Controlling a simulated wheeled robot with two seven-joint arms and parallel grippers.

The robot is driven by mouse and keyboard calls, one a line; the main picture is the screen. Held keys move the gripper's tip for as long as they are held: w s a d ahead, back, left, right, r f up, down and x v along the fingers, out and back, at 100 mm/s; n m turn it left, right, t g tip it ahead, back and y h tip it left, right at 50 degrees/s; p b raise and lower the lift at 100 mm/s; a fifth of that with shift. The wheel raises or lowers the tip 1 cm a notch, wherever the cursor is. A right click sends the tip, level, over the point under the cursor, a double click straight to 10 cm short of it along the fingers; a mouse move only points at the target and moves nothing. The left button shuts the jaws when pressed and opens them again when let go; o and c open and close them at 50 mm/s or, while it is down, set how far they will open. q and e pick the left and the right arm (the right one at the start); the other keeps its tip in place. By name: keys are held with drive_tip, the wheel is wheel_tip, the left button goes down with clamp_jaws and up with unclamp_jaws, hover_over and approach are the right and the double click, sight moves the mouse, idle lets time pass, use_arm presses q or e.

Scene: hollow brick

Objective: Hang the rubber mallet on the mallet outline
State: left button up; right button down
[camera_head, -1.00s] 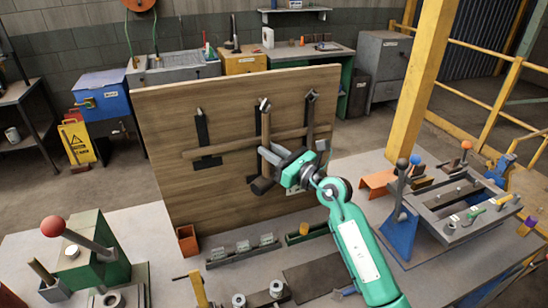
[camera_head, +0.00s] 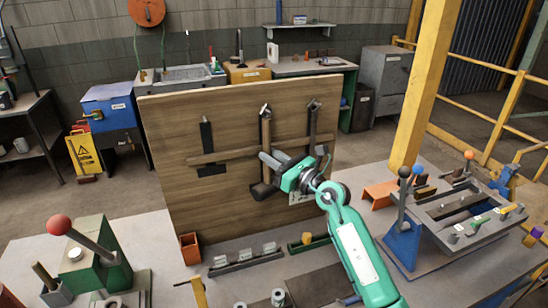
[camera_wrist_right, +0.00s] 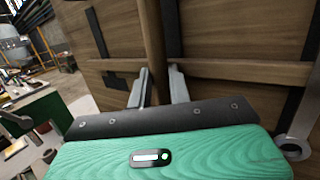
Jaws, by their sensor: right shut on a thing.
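The rubber mallet (camera_head: 265,135) has a wooden handle and a dark head (camera_head: 262,191) at the bottom. It is upright in front of the wooden board (camera_head: 180,120), over the middle dark outline. Its handle top is close to a metal peg (camera_head: 265,108); I cannot tell whether it hangs there. My right gripper (camera_head: 270,163) is shut on the handle. In the right wrist view the handle (camera_wrist_right: 151,45) rises between the fingers (camera_wrist_right: 158,88), and the middle outline (camera_wrist_right: 171,25) shows just right of it. My left gripper is not in view.
A wooden rail (camera_head: 230,153) crosses the board. A bare dark outline (camera_head: 207,140) is at left, another dark strip with a peg (camera_head: 314,115) at right. On the bench below stand a holder (camera_head: 245,260), an orange cup (camera_head: 190,248) and a green lever press (camera_head: 95,255).

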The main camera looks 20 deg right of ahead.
drive_tip(key=shift+w+d, duration=0.2)
drive_tip(key=shift+d, duration=0.1)
drive_tip(key=c, duration=1.4)
unclamp_jaws()
drive_tip(key=shift+o, duration=0.2)
drive_tip(key=shift+s+d+f, duration=0.1)
drive_tip(key=shift+s+f, duration=0.05)
drive_tip(key=shift+f, duration=0.1)
drive_tip(key=shift+o, duration=0.8)
drive_tip(key=s+d+f+b, duration=0.2)
drive_tip(key=s, duration=0.1)
drive_tip(key=shift+d, duration=0.2)
drive_tip(key=a+r+b+v, duration=0.1)
drive_tip(key=b+v, duration=0.1)
drive_tip(key=v, duration=0.7)
drive_tip(key=shift+s+d+r+b, duration=0.2)
drive_tip(key=shift+s+r+b, duration=0.15)
drive_tip(key=shift+s, duration=0.25)
